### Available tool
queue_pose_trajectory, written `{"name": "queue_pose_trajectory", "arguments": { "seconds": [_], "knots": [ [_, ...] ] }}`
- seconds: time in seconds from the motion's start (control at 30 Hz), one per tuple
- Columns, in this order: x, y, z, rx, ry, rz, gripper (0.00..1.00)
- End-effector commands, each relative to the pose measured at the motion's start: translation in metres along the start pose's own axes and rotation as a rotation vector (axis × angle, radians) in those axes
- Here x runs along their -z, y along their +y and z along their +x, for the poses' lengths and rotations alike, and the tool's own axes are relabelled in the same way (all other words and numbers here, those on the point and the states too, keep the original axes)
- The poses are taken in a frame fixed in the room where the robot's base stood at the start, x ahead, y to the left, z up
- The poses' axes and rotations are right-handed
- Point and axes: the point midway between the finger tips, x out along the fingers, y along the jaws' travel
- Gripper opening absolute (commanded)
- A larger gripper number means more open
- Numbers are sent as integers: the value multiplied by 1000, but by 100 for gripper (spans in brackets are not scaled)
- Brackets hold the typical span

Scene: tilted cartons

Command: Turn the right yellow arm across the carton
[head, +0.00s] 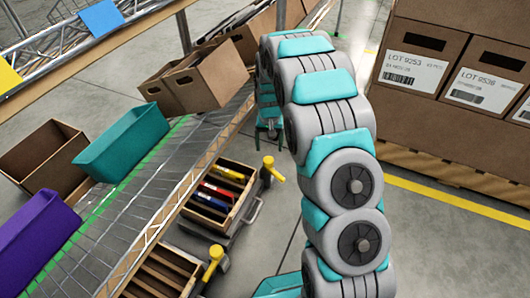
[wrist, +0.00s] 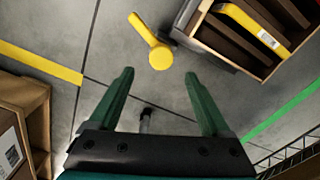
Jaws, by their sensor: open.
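The right yellow arm (head: 272,169) stands at the right edge of a wooden carton (head: 243,202) with dividers, and points away from it. The carton holds yellow, red and blue items. In the wrist view the yellow arm (wrist: 147,35) is ahead of my gripper (wrist: 158,76), past the fingertips and roughly between them. The carton (wrist: 233,58) is to its right there, with a yellow item in one slot. My gripper is open and empty, with its two green fingers apart. A second yellow arm (head: 214,260) stands beside a nearer, empty-looking carton (head: 150,275).
Brown boxes (head: 205,80) stand at the back. Labelled boxes (head: 425,60) fill the right rear. The grey floor (head: 450,240) at right is clear.

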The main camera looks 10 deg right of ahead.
Motion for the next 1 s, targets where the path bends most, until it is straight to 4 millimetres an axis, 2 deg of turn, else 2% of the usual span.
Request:
{"name": "queue_pose_trajectory", "arguments": {
  "seconds": [0.27, 0.6, 0.7, 1.0],
  "knots": [
    [-2, -2, 18, 0, -14, 4, 82],
    [-2, -2, 68, 1, -11, 4, 82],
    [-2, -2, 76, 1, -11, 4, 82],
    [-2, -2, 78, 1, -10, 3, 80]
  ]
}}
